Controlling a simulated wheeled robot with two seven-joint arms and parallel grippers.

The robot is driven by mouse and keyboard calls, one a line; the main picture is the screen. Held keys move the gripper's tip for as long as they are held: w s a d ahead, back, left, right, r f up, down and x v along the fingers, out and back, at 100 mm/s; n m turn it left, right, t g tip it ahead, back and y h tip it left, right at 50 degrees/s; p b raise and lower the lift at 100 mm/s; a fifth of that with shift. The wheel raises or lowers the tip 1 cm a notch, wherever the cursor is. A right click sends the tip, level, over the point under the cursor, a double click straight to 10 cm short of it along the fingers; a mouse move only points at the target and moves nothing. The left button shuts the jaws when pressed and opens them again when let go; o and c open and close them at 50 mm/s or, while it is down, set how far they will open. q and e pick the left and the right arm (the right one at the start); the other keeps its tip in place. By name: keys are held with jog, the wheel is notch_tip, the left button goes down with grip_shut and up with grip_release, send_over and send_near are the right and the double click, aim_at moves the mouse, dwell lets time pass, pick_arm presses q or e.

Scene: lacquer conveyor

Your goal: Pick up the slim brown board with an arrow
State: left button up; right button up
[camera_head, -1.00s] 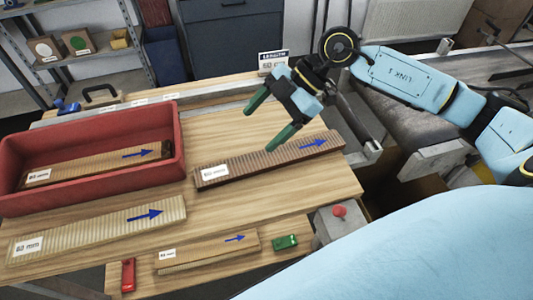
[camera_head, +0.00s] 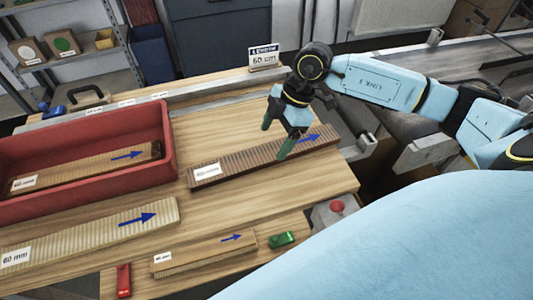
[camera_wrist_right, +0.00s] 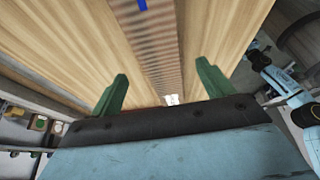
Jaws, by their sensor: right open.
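The slim brown board (camera_head: 235,166) is dark and ribbed, with a white label at its left end and a blue arrow near its right end. It lies flat on the wooden table, slanting up to the right. My right gripper (camera_head: 274,142) is open over the board's middle, its green fingers pointing down. In the right wrist view the board (camera_wrist_right: 152,48) runs between the two open fingers (camera_wrist_right: 162,70), with nothing held; contact cannot be told. My left gripper is out of view.
A red crate (camera_head: 172,145) at left holds another arrow board (camera_head: 80,170). A paler ribbed board (camera_head: 95,230) and a smaller board (camera_head: 205,250) lie in front. A green block (camera_head: 281,239), red block (camera_head: 124,280) and red button (camera_head: 337,206) are near the front edge. A sign (camera_head: 264,55) stands behind.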

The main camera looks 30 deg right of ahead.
aim_at(266, 152)
jog(key=x, duration=0.4)
jog(key=shift+a+f, duration=0.1)
jog(key=shift+f, duration=0.15)
jog(key=c, duration=1.3)
